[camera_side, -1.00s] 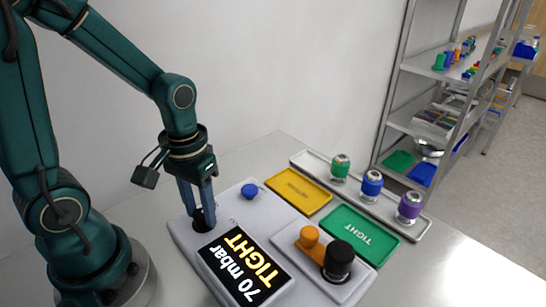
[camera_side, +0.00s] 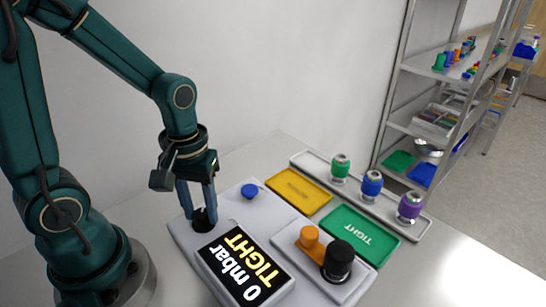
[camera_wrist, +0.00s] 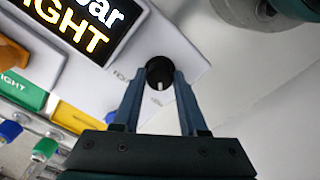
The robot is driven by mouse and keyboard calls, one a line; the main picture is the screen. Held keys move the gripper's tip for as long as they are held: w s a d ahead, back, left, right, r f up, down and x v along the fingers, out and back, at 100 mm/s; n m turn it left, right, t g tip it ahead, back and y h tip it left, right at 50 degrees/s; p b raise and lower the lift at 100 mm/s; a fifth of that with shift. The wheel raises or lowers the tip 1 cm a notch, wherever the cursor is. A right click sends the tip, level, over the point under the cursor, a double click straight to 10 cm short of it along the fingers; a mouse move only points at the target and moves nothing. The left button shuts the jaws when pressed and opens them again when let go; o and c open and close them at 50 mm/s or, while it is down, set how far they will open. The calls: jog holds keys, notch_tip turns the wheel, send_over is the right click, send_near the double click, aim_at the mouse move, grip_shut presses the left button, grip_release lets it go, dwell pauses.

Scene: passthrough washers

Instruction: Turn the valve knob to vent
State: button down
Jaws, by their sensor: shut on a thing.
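The black valve knob (camera_wrist: 159,74) sits on the light grey tester box (camera_side: 181,233). A white pointer mark shows on its top in the wrist view. My gripper (camera_side: 203,216) points down over the knob, its two blue fingers shut on the knob's sides; in the wrist view the fingertips (camera_wrist: 160,78) flank it. The display (camera_side: 243,264) reads "0 mbar TIGHT" in the side view.
A blue button (camera_side: 250,190) stands on the box. A yellow tray (camera_side: 299,190) and a green "TIGHT" tray (camera_side: 343,245) lie to the right. Green, blue and purple-topped fittings stand in a rack behind.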

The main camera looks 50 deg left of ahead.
aim_at(201, 214)
jog(key=shift+c, duration=2.2)
grip_release()
jog(key=shift+r, duration=2.6)
